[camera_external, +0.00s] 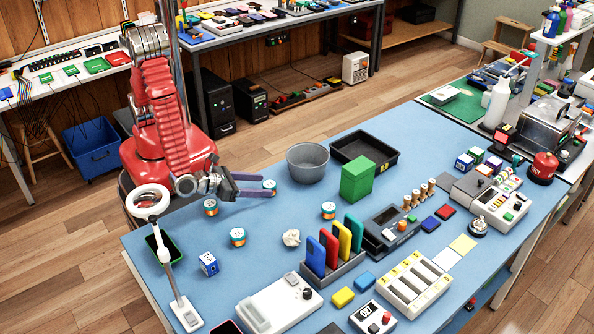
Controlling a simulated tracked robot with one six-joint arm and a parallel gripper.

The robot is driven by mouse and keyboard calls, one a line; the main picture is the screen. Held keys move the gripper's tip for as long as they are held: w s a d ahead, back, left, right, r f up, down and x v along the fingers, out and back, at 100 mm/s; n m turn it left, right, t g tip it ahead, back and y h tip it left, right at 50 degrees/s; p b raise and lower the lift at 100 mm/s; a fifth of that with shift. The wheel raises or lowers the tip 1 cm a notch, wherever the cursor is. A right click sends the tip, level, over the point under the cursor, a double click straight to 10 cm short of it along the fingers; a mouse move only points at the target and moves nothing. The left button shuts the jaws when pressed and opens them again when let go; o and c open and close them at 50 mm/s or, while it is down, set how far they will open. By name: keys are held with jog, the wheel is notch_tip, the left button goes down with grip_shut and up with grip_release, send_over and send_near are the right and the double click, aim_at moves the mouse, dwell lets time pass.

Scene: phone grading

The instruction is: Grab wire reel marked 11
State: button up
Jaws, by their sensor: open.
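Several small wire reels with orange and teal bands stand on the blue table. One reel (269,184) shows between the tips of my gripper (273,185), partly hidden by the fingers. My gripper is open, its two long dark fingers pointing right; I cannot tell whether they touch this reel. Another reel (210,207) stands below my wrist, a third reel (237,237) nearer the front, and another reel (328,210) to the right. The numbers on the reels are too small to read, so I cannot tell which is marked 11.
A grey bucket (307,163) and a green box (357,180) stand right of my gripper. A crumpled paper ball (291,237) and a rack of coloured phones (333,268) are in front. A white ring lamp (148,202) stands at the left edge.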

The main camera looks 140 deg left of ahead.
aim_at(268, 184)
jog(key=shift+x, duration=1.9)
jog(key=shift+w, duration=0.15)
jog(key=c, duration=1.1)
jog(key=shift+r, duration=0.1)
jog(key=shift+r, duration=4.95)
